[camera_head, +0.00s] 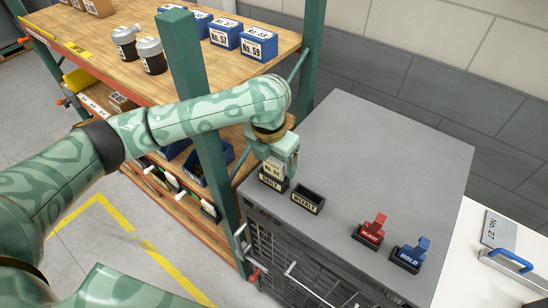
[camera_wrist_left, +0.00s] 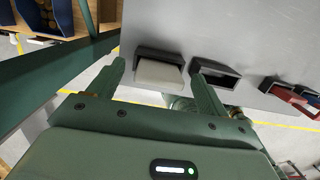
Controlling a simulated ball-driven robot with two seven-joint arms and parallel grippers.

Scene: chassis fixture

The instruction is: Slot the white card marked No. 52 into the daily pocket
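The white card marked No. 52 (camera_head: 272,170) stands in the daily pocket (camera_head: 271,184), a small black holder on the grey cabinet top; its label shows above the pocket's front. In the left wrist view the white card (camera_wrist_left: 158,75) sits in the black pocket (camera_wrist_left: 160,53). My left gripper (camera_head: 281,163) is right at the pocket. In the left wrist view my left gripper (camera_wrist_left: 157,80) is open, one finger to each side of the card, with gaps showing. My right gripper is not in view.
The empty weekly pocket (camera_head: 307,200) stands close to the right. Red (camera_head: 371,230) and blue (camera_head: 411,254) pieces sit in black holders further right. A green post (camera_head: 205,120) and wooden shelving stand left.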

